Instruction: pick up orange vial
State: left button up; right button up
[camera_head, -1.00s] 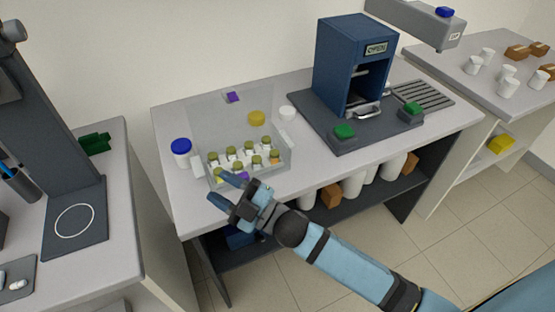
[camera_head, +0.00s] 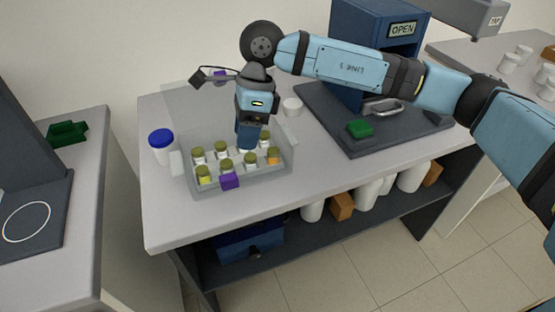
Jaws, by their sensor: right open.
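The orange vial (camera_head: 273,158) has an olive cap and an orange body. It stands upright in the front right of a clear tray (camera_head: 215,191). Several other vials with olive caps (camera_head: 227,167) stand beside it, mostly white, one yellowish. My right gripper (camera_head: 248,142) points down over the back right of the tray, slightly left of and behind the orange vial. It holds nothing that I can see. Its fingers hide part of the back row. My left gripper is out of view.
A purple tab (camera_head: 229,181) is on the tray's front; the clear lid stands raised behind. A blue-capped jar (camera_head: 162,147) is left of the tray, a white cap (camera_head: 292,107) behind it. A blue press marked OPEN (camera_head: 375,40) stands at the right.

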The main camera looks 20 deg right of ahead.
jog(key=w+d+r+t+h+b, duration=0.1)
jog(key=w+d+r+t+h, duration=0.2)
jog(key=d, duration=0.4)
jog(key=g, duration=0.1)
send_over(272, 150)
jog(key=f, duration=0.8)
jog(key=shift+d+f, duration=0.3)
jog(key=shift+f, duration=0.1)
jog(key=shift+a+f, duration=0.15)
jog(key=shift+f, duration=1.25)
jog(key=shift+a+f, duration=0.1)
jog(key=shift+f, duration=1.25)
jog(key=c, duration=0.7)
